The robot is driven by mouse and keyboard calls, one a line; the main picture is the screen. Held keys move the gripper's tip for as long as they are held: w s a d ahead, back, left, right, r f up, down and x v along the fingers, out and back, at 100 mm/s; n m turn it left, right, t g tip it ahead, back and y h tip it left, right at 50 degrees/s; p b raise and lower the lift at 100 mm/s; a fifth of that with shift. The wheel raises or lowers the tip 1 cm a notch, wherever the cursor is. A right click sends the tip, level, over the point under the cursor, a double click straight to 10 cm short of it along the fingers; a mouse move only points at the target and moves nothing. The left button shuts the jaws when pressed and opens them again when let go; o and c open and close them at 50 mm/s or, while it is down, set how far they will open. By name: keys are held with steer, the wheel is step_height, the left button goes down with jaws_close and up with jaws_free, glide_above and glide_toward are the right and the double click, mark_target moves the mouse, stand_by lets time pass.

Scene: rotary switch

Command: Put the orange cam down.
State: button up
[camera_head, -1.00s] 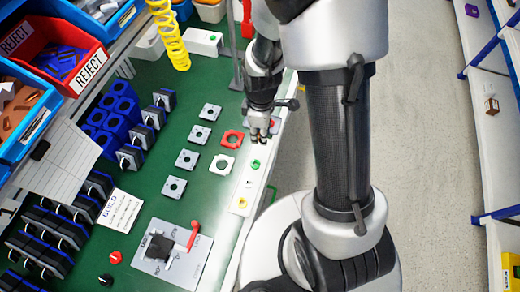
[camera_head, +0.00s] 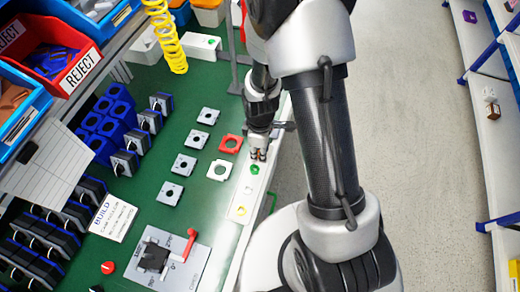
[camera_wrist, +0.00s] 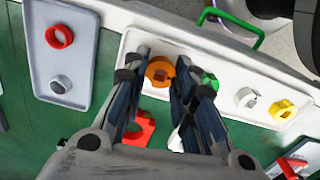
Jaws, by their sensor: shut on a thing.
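The orange cam (camera_wrist: 160,70) is a small ring with a square hole, between my two fingers in the wrist view. My gripper (camera_wrist: 163,58) is shut on it. The cam appears over the white tray strip (camera_wrist: 222,62), at its left part beside the green cam (camera_wrist: 210,81); I cannot tell whether it touches the tray.
A grey-white cam (camera_wrist: 246,97) and a yellow cam (camera_wrist: 283,109) lie further along the strip. Another tray (camera_wrist: 62,55) holds a red ring and a grey part. A red plate (camera_wrist: 140,130) lies beside the strip.

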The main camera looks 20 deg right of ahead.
steer(key=o, duration=0.4)
steer(key=shift+f, duration=0.1)
steer(key=shift+o, duration=0.2)
steer(key=s+r+m+t+p, duration=0.1)
steer(key=s+r+m+p, duration=0.15)
steer(key=r, duration=1.15)
steer(key=s+r+m+t+p, duration=0.1)
steer(key=s+r+m+p, duration=0.15)
steer(key=r, duration=1.25)
steer(key=s+r+m+t, duration=0.2)
steer(key=s+r+m, duration=0.5)
steer(key=s, duration=0.3)
steer(key=shift+r+t, duration=0.3)
steer(key=shift+r, duration=0.3)
steer(key=shift+d, duration=0.1)
